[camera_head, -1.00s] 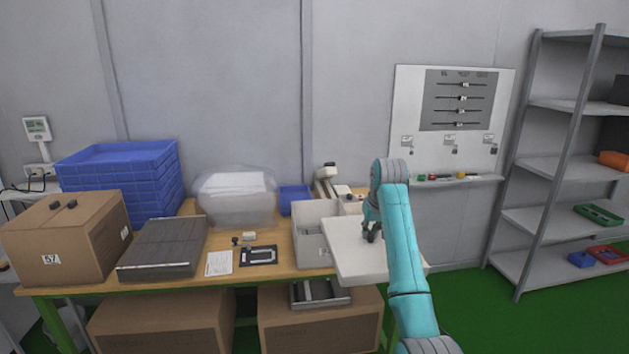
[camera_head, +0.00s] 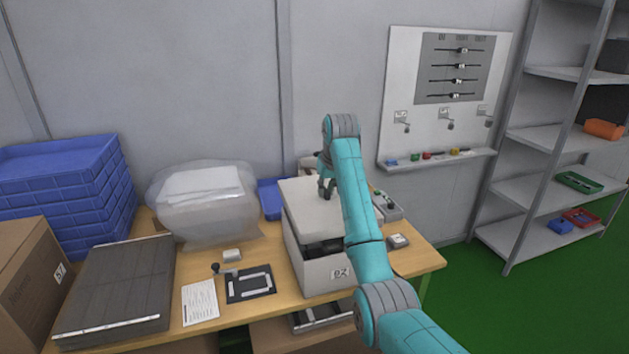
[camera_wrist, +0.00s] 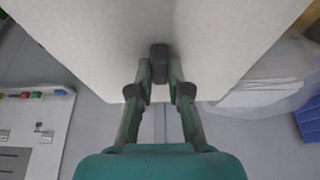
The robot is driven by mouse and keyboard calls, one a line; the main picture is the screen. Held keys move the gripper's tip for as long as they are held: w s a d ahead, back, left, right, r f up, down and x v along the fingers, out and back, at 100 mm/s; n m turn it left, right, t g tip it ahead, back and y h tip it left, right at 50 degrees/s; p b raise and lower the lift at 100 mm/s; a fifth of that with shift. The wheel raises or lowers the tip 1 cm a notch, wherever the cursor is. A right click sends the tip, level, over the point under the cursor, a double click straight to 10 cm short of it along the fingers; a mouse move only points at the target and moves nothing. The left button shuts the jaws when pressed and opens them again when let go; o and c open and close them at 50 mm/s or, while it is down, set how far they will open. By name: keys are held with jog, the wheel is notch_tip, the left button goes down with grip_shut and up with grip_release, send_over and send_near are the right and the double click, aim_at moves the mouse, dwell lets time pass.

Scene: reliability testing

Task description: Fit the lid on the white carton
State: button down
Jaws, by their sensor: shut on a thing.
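The white lid (camera_head: 298,193) is over the carton's back part. A dark gap shows at the carton's front, so the lid does not cover it all. My gripper (camera_head: 327,190) is shut on the lid from above. In the wrist view, the fingers of my gripper (camera_wrist: 160,88) meet at the lid's dark knob, and the pale lid (camera_wrist: 225,40) fills the upper part. My arm hides the carton's right side. I cannot tell whether the lid touches the rim.
A plastic-wrapped bundle (camera_head: 205,205) and a blue bin (camera_head: 271,198) stand left of the carton. A black frame (camera_head: 250,284), a paper sheet (camera_head: 200,302) and a dark flat case (camera_head: 118,298) lie further left. A small device (camera_head: 398,241) sits to the right.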

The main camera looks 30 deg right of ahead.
jog(key=shift+w+f, duration=0.15)
jog(key=shift+w, duration=0.05)
jog(key=shift+f, duration=2.75)
jog(key=shift+s+f, duration=0.15)
jog(key=shift+f, duration=1.6)
dwell(1.5)
jog(key=c, duration=0.6)
grip_release()
jog(key=shift+o, duration=0.2)
jog(key=shift+r, duration=0.1)
